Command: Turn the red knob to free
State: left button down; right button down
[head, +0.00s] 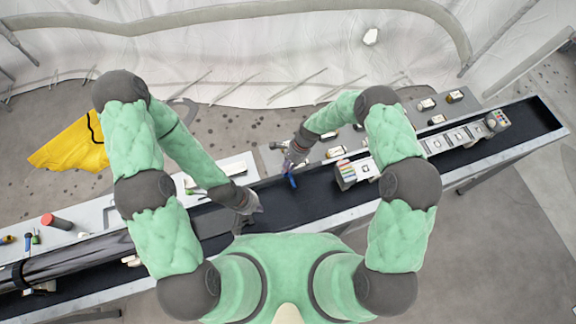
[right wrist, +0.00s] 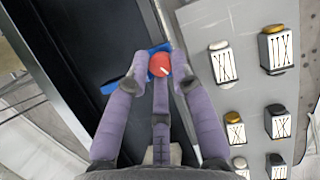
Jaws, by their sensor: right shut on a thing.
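The red knob (right wrist: 160,64) with a white mark shows in the right wrist view, on a blue part (right wrist: 112,87) that runs slantwise beneath it. My right gripper (right wrist: 160,66) has its purple fingers around the knob and is shut on it. In the head view, my right gripper (head: 290,158) is just above the blue part (head: 292,182), over the dark trough; the knob is hidden there. My left gripper (head: 246,207) is low over the dark trough, left of the blue part. Its fingers are too small and dark to tell whether they are open.
A long dark trough (head: 325,203) runs across the table. White blocks with dark lines (right wrist: 225,66) stand on the grey surface beside it. A grey tube (head: 100,254) lies at the left, near a red-topped cylinder (head: 57,222). A yellow cloth (head: 70,147) lies on the floor.

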jog(key=n+b, duration=0.2)
jog(key=b, duration=0.1)
jog(key=n+g+b, duration=0.1)
jog(key=b, duration=0.1)
jog(key=shift+w+a+f+h, duration=0.1)
jog(key=shift+w+f+h, duration=0.15)
jog(key=shift+h, duration=0.15)
pick_arm(q)
jog(key=shift+f+b, duration=1.45)
jog(key=shift+f, duration=2.6)
pick_arm(e)
jog(key=shift+a+r+n+g+h, duration=0.1)
jog(key=shift+r+n+g+h, duration=0.05)
jog(key=shift+n, duration=0.55)
jog(key=shift+r+n+g+h, duration=0.15)
jog(key=shift+n, duration=0.55)
jog(key=c, duration=1.1)
grip_release()
jog(key=shift+r, duration=0.1)
jog(key=v, duration=1.2)
jog(key=shift+w, duration=0.1)
